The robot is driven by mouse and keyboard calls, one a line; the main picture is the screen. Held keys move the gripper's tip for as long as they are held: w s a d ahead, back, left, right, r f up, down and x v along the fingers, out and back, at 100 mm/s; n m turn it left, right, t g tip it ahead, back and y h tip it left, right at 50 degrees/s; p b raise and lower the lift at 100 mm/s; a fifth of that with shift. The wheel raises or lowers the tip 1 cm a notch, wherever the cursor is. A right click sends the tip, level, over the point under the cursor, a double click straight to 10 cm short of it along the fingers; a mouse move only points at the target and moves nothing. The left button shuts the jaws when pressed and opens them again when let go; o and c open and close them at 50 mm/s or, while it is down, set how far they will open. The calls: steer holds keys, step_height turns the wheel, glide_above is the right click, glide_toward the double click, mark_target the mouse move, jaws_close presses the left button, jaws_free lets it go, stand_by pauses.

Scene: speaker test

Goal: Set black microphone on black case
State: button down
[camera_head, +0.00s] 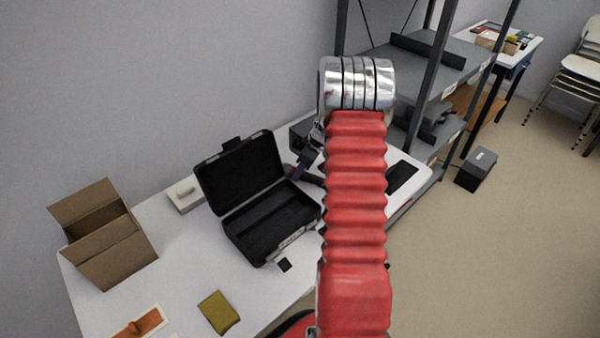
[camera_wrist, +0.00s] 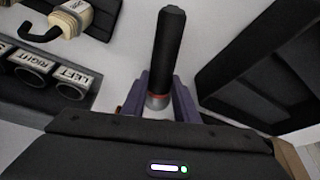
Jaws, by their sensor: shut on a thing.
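The black microphone (camera_wrist: 168,48) is a dark cylinder with a reddish ring and a silvery end. My gripper (camera_wrist: 160,92) is shut on it near that end, with a purple finger on each side. In the head view my gripper (camera_head: 304,165) is small and partly hidden by my red arm, beside the case's right side. The black case (camera_head: 262,222) stands open on the white table, its lid tilted back toward the wall. A dark panelled part, apparently the case (camera_wrist: 268,62), fills the right of the wrist view, apart from the microphone.
A cardboard box (camera_head: 110,250), a pale small box (camera_head: 185,194) and a yellow-green pad (camera_head: 219,312) are on the table (camera_head: 180,265). In the wrist view, a unit with labelled round sockets (camera_wrist: 45,78) and a cream plug (camera_wrist: 72,18) are at left. Grey shelving (camera_head: 430,75) stands behind.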

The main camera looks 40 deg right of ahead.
step_height(320, 180, up, 27)
steer(key=shift+r, duration=0.2)
stand_by(1.0)
